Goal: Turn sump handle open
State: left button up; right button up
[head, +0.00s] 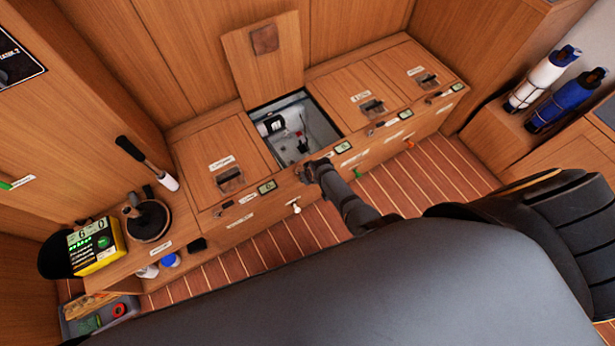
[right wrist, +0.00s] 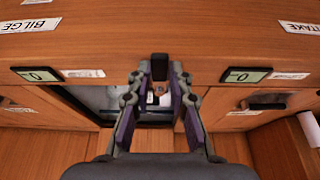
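A black handle (right wrist: 159,67) on the wooden locker front shows in the right wrist view, directly between the tips of my right gripper (right wrist: 159,78). No label naming it as the sump handle can be read. The fingers stand either side of it with a see-through gap behind; I cannot tell whether the tips touch it. In the head view my right gripper (head: 312,172) is at the front edge below the open hatch (head: 330,115) and hides the handle. My left gripper is not in view.
Upside-down labels read BILGE (right wrist: 27,26) and INTAKE (right wrist: 300,28) in the right wrist view. The hatch lid (head: 262,70) leans open. A similar handle (head: 222,208) and gauge (head: 267,186) are left of my gripper. A yellow meter (head: 95,245) stands far left.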

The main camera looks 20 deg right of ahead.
jog(key=o, duration=0.4)
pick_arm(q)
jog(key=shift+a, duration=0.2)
pick_arm(e)
jog(key=v, duration=1.2)
jog(key=shift+w, duration=0.1)
